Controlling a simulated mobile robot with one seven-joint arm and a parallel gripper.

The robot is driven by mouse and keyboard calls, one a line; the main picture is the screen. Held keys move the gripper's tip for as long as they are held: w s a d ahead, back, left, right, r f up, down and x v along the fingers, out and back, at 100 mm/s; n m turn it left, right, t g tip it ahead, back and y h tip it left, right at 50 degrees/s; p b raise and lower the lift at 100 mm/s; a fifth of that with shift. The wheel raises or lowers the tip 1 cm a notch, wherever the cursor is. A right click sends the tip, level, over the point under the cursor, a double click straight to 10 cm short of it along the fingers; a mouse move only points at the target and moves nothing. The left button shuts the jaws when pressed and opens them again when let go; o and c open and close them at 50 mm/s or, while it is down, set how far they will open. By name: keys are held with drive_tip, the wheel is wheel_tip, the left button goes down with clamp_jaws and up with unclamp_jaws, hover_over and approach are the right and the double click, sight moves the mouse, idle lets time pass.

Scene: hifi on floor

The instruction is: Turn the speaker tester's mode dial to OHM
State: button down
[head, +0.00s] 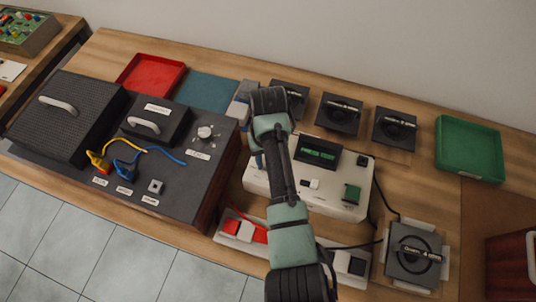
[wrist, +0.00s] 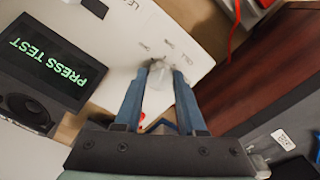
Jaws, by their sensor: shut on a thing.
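The speaker tester (head: 330,200) is a cream box with a dark screen (head: 318,151) reading PRESS TEST in green. The screen also shows in the wrist view (wrist: 48,62). My gripper (head: 258,163) is over the tester's left end. In the wrist view my gripper (wrist: 158,76) has its two blue fingers closed on a pale mode dial (wrist: 158,68). Small labels stand around the dial; they are too small and blurred to read surely, so I cannot tell which mode it points to. My arm hides the dial in the head view.
A dark amplifier (head: 190,190) with a knob and yellow and blue plugs stands left of the tester. Several black speakers (head: 340,114) lie behind and to the right. A red tray (head: 151,76) and a green tray (head: 468,148) sit at the back. A probe rack (head: 238,228) lies in front.

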idle(0.4)
drive_tip(key=c, duration=0.5)
unclamp_jaws()
drive_tip(key=shift+r, duration=0.1)
wheel_tip(320, 180, up, 13)
drive_tip(key=p, duration=0.2)
drive_tip(key=shift+p, duration=0.35)
